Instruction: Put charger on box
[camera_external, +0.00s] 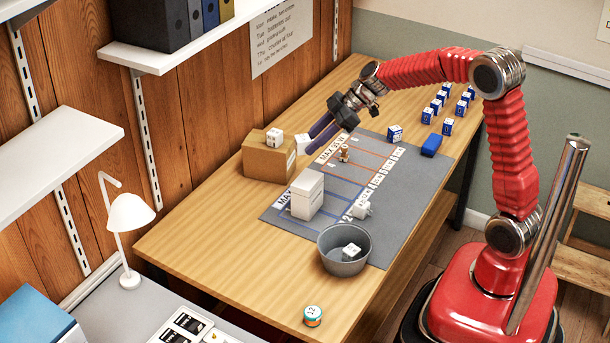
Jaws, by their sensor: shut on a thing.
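My gripper (313,138) has dark blue fingers and reaches down and left from the red arm. It is shut on a small white charger (302,144), which is at the fingertips, just right of the brown cardboard box (262,163). Another small white cube-shaped charger (275,138) sits on top of that box. The fingers partly hide the held charger, and its exact height is hard to tell.
A grey mat (405,185) with marked lines bears a taller white box (307,187), a white charger (362,208) and a blue block (432,144). A grey bowl (333,268) holds a white cube. Several blue-and-white cubes (447,127) stand at the back right.

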